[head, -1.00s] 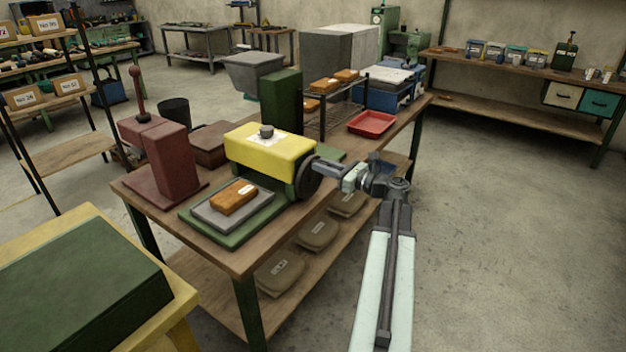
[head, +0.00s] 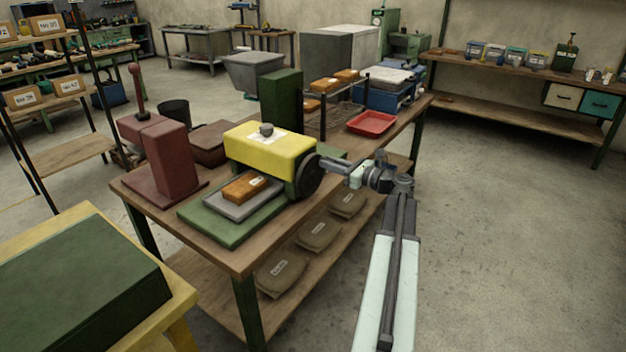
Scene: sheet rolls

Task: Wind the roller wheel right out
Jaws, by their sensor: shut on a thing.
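The roller machine has a yellow head (head: 272,150) on a green base (head: 225,228). The roller wheel (head: 309,180) is a dark disc on the head's right side, seen at an angle. A grey plate (head: 238,207) with an orange-brown block (head: 244,186) on it lies on the base, its back part under or close against the yellow head. My gripper (head: 329,163) reaches in from the right and is shut at the wheel's upper edge. The exact grip on the wheel's rim or handle is too small to make out.
The wooden table (head: 240,258) also holds a dark red press (head: 165,160) at left, a wire rack and a red tray (head: 371,123) behind. A yellow bench with a green top (head: 85,280) stands at front left. Open floor lies to the right.

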